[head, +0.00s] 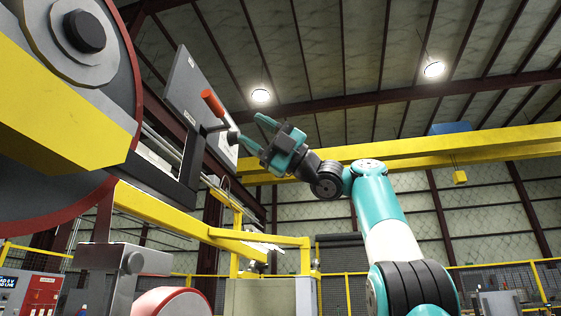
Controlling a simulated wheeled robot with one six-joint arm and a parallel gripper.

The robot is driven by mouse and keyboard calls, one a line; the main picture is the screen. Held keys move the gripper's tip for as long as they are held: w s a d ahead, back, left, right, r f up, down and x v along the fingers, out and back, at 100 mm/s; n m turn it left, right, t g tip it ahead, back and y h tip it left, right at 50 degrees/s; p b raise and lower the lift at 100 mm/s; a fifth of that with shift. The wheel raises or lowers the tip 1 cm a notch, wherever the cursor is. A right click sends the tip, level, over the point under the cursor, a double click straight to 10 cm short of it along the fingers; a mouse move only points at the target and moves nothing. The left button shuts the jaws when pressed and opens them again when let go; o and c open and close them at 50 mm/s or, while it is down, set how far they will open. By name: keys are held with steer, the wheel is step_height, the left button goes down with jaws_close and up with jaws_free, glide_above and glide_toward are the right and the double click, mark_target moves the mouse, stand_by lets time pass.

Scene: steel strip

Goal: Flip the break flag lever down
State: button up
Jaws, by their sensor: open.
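My gripper (254,131) is open, with teal fingers pointing left toward the lever. It is just right of the knob and below the orange grip. Its fingers hold nothing. I cannot tell whether a fingertip touches the knob or the rod.
A large machine wheel with a yellow guard (60,110) fills the left side. A yellow frame (190,225) runs below the lever, and a yellow overhead beam (450,146) crosses behind my arm. A red roller (172,302) sits low at left. The space above my gripper looks clear.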

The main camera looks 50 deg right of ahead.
steer(key=b+v, duration=0.1)
steer(key=v, duration=0.5)
steer(key=shift+s+d+f, duration=0.2)
